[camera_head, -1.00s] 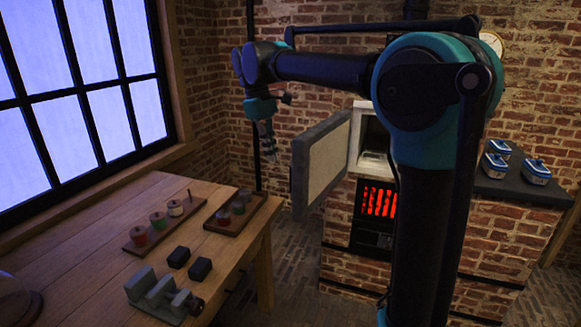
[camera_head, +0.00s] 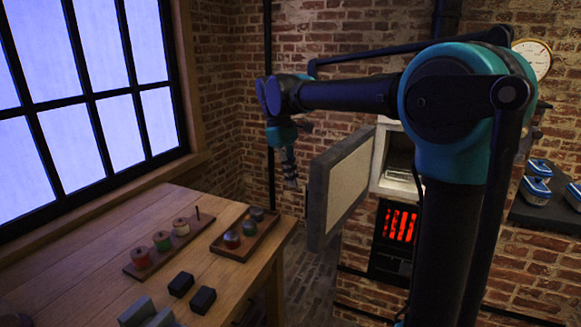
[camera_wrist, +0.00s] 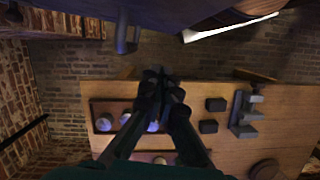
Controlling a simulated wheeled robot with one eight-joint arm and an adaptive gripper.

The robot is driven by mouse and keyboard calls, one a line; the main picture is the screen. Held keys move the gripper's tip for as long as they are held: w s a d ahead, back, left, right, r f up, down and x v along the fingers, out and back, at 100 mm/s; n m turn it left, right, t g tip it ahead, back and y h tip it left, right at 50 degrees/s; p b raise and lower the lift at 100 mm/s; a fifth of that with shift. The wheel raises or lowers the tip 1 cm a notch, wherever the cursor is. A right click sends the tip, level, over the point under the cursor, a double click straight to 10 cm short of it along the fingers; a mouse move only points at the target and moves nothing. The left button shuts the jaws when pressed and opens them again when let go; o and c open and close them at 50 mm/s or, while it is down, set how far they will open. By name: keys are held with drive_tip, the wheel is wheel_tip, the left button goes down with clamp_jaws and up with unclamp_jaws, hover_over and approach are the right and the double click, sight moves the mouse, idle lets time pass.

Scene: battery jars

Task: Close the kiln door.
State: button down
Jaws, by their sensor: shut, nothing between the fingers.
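The kiln (camera_head: 386,185) is a pale chamber set in brickwork, partly hidden by my arm. Its door (camera_head: 350,186) stands swung open to the left, a thick slab with a grey edge and a pale inner face. My gripper (camera_head: 291,182) hangs down to the left of the door, with a gap seen between them in the head view. In the wrist view my gripper (camera_wrist: 160,88) has its fingertips together and nothing between them. The door cannot be made out for sure in the wrist view.
A wooden table (camera_head: 100,254) at the left holds a spool rack (camera_head: 138,272), a tray (camera_head: 226,250) and two black blocks (camera_head: 203,300). Red glowing bars (camera_head: 402,226) show below the kiln. Blue-and-white containers (camera_head: 536,188) stand on a dark slab at the right.

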sight(306, 195)
drive_tip(key=shift+s+d+f, duration=0.45)
drive_tip(key=shift+d+f, duration=0.25)
drive_tip(key=shift+s+d+f, duration=0.4)
drive_tip(key=shift+d+f, duration=0.25)
drive_tip(key=shift+d, duration=0.1)
drive_tip(key=shift+s+d+f, duration=0.45)
drive_tip(key=shift+d+f, duration=0.25)
